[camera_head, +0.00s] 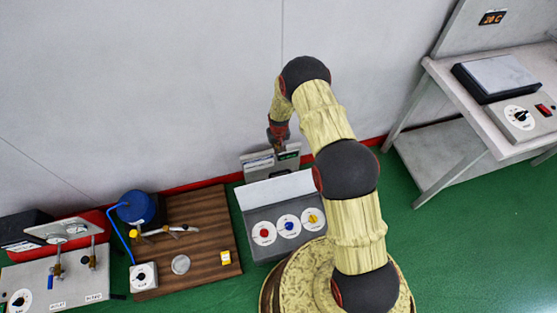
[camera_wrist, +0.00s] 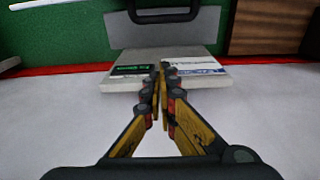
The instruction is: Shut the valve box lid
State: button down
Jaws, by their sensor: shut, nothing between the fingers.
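The grey valve box (camera_head: 262,249) stands on the floor near the wall, with round dials with red, blue and yellow knobs on its top. Its pale lid (camera_head: 277,189) stands raised at the back edge, so the dials are uncovered. In the wrist view a grey panel with a black handle (camera_wrist: 165,14), seemingly the lid's outer side, is at the top. My gripper (camera_head: 279,146) is shut and empty, pointing down behind the lid, near the wall. In the wrist view its fingertips (camera_wrist: 160,70) overlap a labelled grey plate (camera_wrist: 120,86); contact cannot be told.
The wall and red skirting are close behind my gripper. A wooden board (camera_head: 205,265) with a blue round vessel (camera_head: 136,207) lies left of the box. A bench (camera_head: 425,66) with a device stands at right.

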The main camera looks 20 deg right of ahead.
notch_tip(320, 180, down, 10)
jog(key=w+b, duration=0.1)
jog(key=b, duration=0.3)
jog(key=shift+s+r, duration=0.3)
jog(key=shift+s, duration=0.7)
jog(key=shift+s+r, duration=0.3)
jog(key=shift+s, duration=0.65)
jog(key=shift+s, duration=0.15)
